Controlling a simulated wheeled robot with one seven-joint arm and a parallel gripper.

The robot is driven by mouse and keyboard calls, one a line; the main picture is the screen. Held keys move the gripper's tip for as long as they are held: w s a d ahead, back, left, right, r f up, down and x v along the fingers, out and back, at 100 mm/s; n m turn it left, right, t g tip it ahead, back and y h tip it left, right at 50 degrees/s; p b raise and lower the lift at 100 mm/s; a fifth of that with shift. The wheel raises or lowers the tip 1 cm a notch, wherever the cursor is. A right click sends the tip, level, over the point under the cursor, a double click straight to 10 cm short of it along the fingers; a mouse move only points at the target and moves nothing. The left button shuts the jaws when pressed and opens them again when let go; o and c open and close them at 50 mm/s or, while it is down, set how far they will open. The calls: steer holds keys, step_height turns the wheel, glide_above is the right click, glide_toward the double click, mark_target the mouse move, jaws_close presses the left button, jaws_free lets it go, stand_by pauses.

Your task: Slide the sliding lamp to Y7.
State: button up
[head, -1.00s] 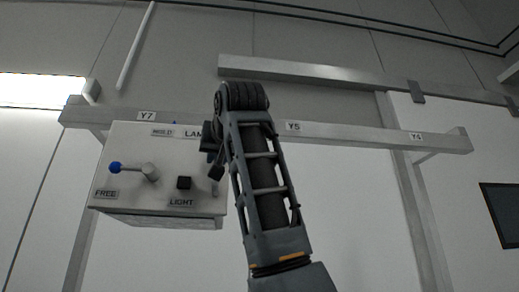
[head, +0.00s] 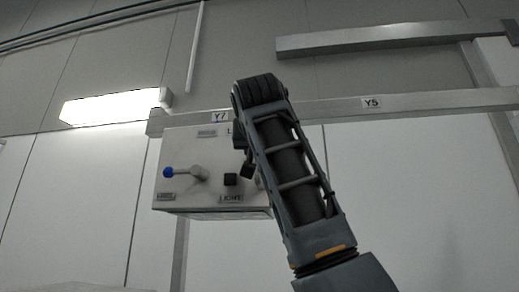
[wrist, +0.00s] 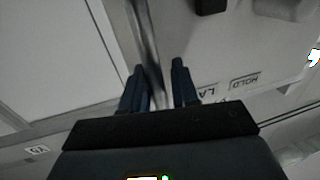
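The sliding lamp is a pale box (head: 197,146) hanging on the rail (head: 345,111). The Y7 label (head: 220,117) on the rail is above the box's top, about its middle. The box's lever has a blue knob (head: 168,172) pointing left, above a small label that is hard to read now.
The Y5 label (head: 371,103) is farther right along the rail. A black button (head: 230,179) sits above the LIGHT label. A lit wall lamp (head: 112,108) is left of the rail's end. Another beam (head: 390,37) runs above. The wall below the rail looks clear.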

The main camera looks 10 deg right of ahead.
steer(key=shift+o, duration=1.1)
steer(key=shift+a, duration=0.15)
steer(key=s+b, duration=0.2)
steer(key=s, duration=0.5)
steer(key=shift+s+a, duration=0.3)
steer(key=shift+s, duration=0.05)
